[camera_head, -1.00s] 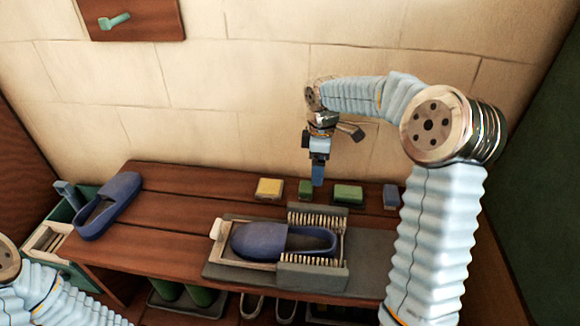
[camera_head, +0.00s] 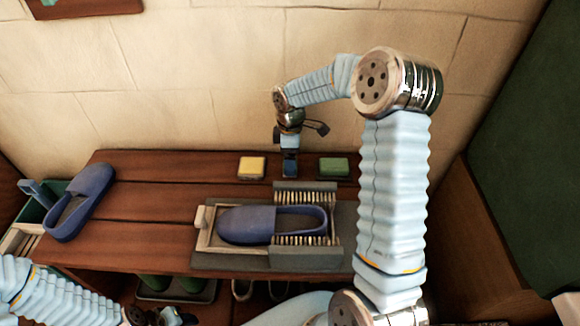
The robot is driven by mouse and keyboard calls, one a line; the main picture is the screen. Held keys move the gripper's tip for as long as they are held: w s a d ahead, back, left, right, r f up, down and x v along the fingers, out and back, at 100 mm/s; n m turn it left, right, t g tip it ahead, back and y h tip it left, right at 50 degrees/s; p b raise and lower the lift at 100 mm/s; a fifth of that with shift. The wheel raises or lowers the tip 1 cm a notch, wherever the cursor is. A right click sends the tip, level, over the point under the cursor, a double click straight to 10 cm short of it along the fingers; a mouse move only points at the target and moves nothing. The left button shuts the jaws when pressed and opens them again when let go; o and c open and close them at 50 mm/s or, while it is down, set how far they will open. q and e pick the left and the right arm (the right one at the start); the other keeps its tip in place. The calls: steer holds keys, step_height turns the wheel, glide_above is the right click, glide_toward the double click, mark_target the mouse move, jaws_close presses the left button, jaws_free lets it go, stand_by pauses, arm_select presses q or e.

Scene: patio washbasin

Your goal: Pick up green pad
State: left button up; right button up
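A green pad (camera_head: 333,167) lies at the back of the wooden bench, right of my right gripper. My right gripper (camera_head: 290,170) points down at the bench's back, between this pad and a yellow pad. The smaller green pad seen earlier at about this spot is hidden, so I cannot tell whether the fingers touch it or are open or shut. My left gripper (camera_head: 172,317) is partly in view at the bottom edge, away from the pads, its fingers unclear.
The yellow pad (camera_head: 251,168) lies left of my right gripper. A blue shoe (camera_head: 247,224) sits in a brush holder (camera_head: 305,258) just in front. Another blue shoe (camera_head: 84,198) lies at the bench's (camera_head: 150,225) left end. My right arm covers the bench's right end.

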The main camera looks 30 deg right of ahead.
step_height(320, 180, down, 3)
steer(key=shift+r, duration=0.15)
steer(key=c, duration=1.1)
steer(key=shift+o, duration=0.2)
steer(key=shift+r, duration=0.15)
steer(key=shift+r, duration=0.3)
step_height(320, 180, up, 2)
steer(key=shift+w+r, duration=0.1)
steer(key=shift+r, duration=0.15)
steer(key=s+a+r, duration=0.1)
steer(key=s+r, duration=0.2)
steer(key=s, duration=0.1)
steer(key=s+a+r, duration=0.2)
steer(key=s+r, duration=0.1)
steer(key=s, duration=0.2)
steer(key=s+a+r, duration=0.1)
steer(key=s+r, duration=0.2)
steer(key=s, duration=0.1)
steer(key=shift+s+a+r, duration=0.2)
steer(key=shift+a+r, duration=0.15)
steer(key=shift+a, duration=0.05)
